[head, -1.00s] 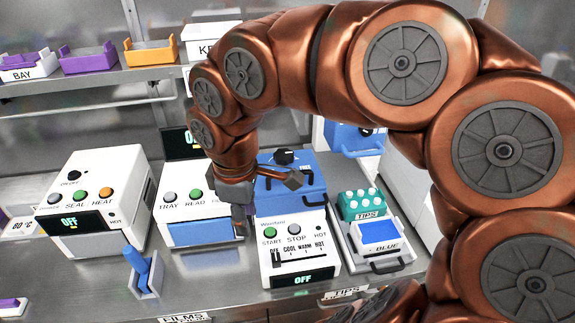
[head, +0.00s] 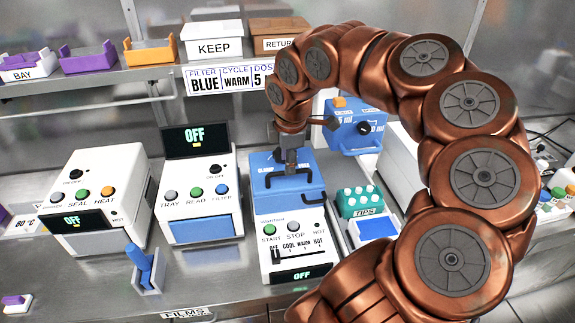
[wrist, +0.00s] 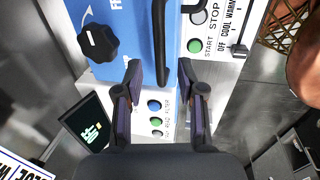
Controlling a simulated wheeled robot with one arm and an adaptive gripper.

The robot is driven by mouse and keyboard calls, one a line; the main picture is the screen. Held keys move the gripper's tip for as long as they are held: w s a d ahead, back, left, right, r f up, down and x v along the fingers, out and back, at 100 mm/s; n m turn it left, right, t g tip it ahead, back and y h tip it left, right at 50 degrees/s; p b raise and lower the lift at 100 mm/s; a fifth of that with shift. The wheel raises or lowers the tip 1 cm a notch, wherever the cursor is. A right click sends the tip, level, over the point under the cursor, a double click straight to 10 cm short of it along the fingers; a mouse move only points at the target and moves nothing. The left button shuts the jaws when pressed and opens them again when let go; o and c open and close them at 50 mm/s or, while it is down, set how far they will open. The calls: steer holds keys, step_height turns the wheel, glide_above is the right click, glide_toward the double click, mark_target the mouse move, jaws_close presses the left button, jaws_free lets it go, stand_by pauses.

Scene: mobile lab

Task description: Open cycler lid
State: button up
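The cycler is the white unit (head: 290,243) with START and STOP buttons, a slider and an OFF display. Its blue lid (head: 262,184) appears shut and has a black handle (head: 297,198). The lid (wrist: 133,18), handle (wrist: 160,45) and a black knob (wrist: 97,42) show in the wrist view. My gripper (head: 291,165) is over the lid, hiding the knob in the head view. In the wrist view my gripper (wrist: 161,75) is open, and the near end of the handle lies between its fingertips in the picture. I cannot tell its height above the handle.
The reader (head: 203,197) with a raised display stands left of the cycler, and a sealer (head: 95,205) further left. A green tip rack (head: 358,202) and a blue box (head: 377,228) are at the right. A blue dosing unit (head: 350,127) stands behind.

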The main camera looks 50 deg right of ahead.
mark_target(287, 177)
steer(key=shift+w+d+f, duration=0.1)
steer(key=shift+w+f, duration=0.05)
steer(key=shift+f, duration=0.65)
steer(key=shift+w+d+f, duration=0.1)
steer(key=shift+f, duration=0.65)
jaws_close()
